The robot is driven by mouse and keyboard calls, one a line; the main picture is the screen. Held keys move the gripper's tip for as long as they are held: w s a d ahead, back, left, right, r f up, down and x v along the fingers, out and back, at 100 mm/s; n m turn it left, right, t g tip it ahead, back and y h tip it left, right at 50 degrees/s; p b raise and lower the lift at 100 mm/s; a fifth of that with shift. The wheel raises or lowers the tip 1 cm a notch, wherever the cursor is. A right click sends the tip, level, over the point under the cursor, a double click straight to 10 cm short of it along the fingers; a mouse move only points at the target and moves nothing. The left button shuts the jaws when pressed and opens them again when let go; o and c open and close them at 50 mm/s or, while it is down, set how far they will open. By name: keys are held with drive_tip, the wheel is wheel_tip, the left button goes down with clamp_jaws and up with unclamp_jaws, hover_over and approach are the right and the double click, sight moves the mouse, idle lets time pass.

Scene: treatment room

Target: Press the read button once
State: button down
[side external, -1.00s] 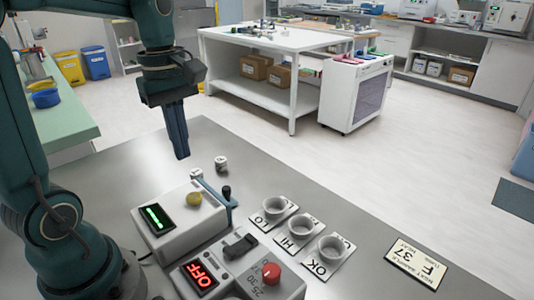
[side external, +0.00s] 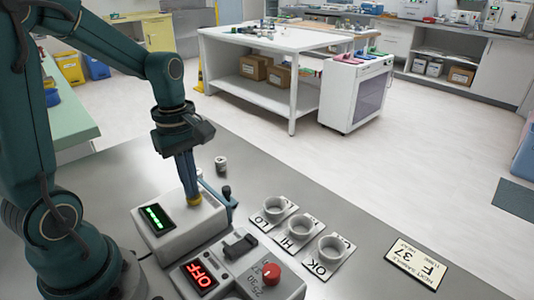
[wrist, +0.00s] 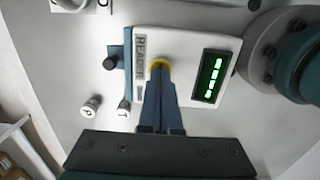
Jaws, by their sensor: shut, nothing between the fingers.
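The reader (side external: 178,236) is a pale box with a green-lit display (side external: 156,217) and a yellow round button (side external: 194,201) on its top. In the wrist view the reader (wrist: 180,45) carries a "READER" label, and the green display (wrist: 210,77) shows several characters. My gripper (side external: 192,193) is shut and empty, pointing down with its fingertips at the yellow button. In the wrist view the fingertips (wrist: 159,72) cover part of the button (wrist: 159,62). They appear to touch it; how far it is pushed down cannot be seen.
A blue lever-like part with a black knob (side external: 227,191) stands beside the reader. A small vial (side external: 221,163) stands behind it.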

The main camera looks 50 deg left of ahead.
drive_tip(key=shift+s+f, duration=0.1)
drive_tip(key=shift+f, duration=1)
drive_tip(key=shift+r, duration=0.1)
wheel_tip(320, 180, up, 14)
drive_tip(key=shift+a+r, duration=0.15)
drive_tip(key=shift+a, duration=0.15)
